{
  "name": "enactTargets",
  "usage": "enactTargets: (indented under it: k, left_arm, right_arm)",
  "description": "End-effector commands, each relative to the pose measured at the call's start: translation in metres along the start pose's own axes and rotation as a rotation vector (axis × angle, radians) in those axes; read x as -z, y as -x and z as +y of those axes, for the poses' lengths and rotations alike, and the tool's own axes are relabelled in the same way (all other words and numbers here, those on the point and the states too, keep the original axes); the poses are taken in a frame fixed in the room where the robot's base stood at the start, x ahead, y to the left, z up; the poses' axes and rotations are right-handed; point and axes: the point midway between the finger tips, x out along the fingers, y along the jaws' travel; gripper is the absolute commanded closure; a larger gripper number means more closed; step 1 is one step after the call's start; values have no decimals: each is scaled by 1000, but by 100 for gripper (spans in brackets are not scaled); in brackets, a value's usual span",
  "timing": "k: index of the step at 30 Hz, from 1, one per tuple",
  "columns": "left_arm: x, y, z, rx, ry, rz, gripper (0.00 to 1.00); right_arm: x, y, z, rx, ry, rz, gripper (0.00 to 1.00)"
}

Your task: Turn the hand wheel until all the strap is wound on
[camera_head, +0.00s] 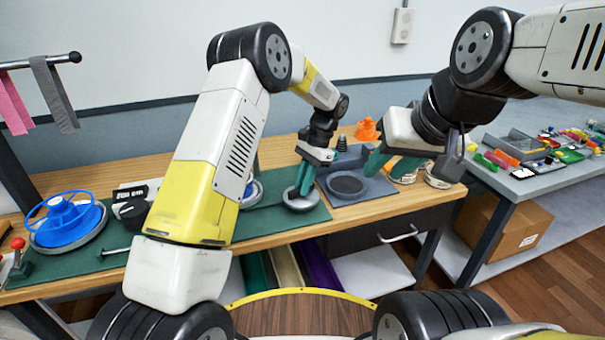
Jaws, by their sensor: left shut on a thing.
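My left gripper (303,186) has green fingers and points down at a round grey wheel-like disc (301,202) on the green mat. It is shut on a small part at the disc, which the fingers mostly hide. I cannot tell how much strap is wound on there. A blue wheel with a raised ring (66,222) sits on a round grey base at the left end of the bench, away from both grippers. My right gripper (385,170) is held above the bench near a grey block with a dark round recess (347,186); its green fingers look apart.
Pink (12,105) and grey (60,95) straps hang from a rail at the far left. A red-knobbed lever (18,258) stands at the bench's left edge. An orange object (367,129) stands at the back. A side table (540,184) at right holds many small parts.

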Motion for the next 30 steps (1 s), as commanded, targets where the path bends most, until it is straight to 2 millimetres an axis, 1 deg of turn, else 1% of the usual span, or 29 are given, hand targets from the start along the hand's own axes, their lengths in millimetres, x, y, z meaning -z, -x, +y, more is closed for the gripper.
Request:
enactTargets:
  k: [30]
  left_arm:
    - [-4, -2, 5, 368, -892, -3, 100]
  right_arm:
    - [0, 0, 0, 0, 0, 0, 64]
